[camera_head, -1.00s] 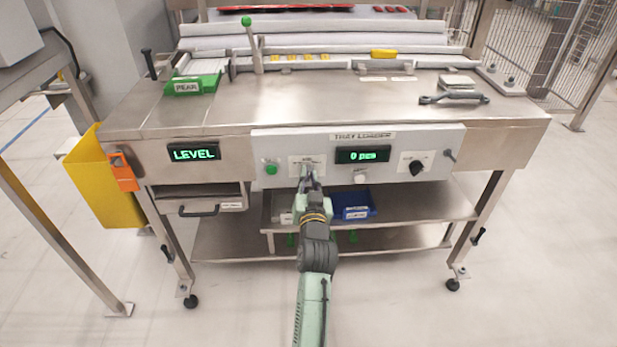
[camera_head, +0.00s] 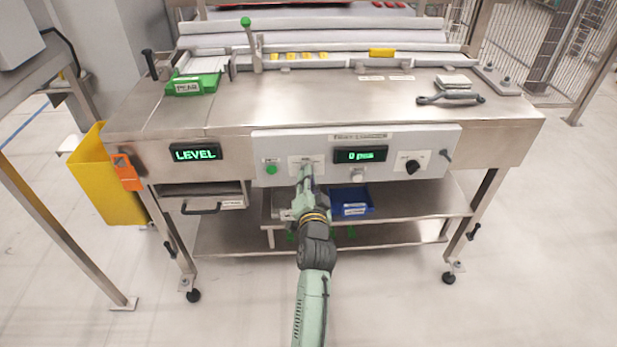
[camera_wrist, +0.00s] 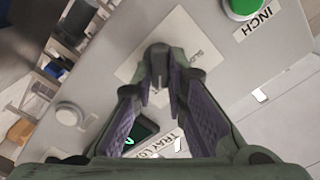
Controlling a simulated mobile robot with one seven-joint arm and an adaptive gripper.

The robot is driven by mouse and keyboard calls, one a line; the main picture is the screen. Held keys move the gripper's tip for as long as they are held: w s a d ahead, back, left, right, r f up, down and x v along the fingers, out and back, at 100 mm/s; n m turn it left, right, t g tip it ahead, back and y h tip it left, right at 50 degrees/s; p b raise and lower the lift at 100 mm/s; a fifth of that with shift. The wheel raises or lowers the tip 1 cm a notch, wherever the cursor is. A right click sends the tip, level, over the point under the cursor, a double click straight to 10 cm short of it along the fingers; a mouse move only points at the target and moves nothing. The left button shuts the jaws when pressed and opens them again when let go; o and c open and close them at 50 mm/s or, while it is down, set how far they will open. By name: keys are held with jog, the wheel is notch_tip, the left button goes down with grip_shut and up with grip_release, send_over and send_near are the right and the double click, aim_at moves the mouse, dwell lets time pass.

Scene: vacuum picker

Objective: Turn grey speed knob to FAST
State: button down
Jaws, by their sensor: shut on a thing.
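The grey speed knob (camera_wrist: 158,52) sits on a white label plate (camera_wrist: 185,40) in the wrist view. Its pointer direction is hard to read, and most of the label's lettering is hidden or blurred. My gripper (camera_wrist: 160,82) is shut on the knob, one purple-padded finger on each side. In the head view my gripper (camera_head: 306,180) reaches the front panel (camera_head: 225,145) at the label plate (camera_head: 318,161) and covers the knob.
A green button (camera_head: 270,168) is left of my gripper; it shows in the wrist view (camera_wrist: 243,6). A display (camera_head: 360,155), white button (camera_head: 358,174) and black knob (camera_head: 413,166) are to the right. A blue bin (camera_head: 350,201) is on the shelf below.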

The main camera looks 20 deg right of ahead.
dwell(0.3)
jog(key=c, duration=1.6)
grip_release()
jog(key=shift+s, duration=0.1)
jog(key=v, duration=0.7)
jog(key=shift+s, duration=0.2)
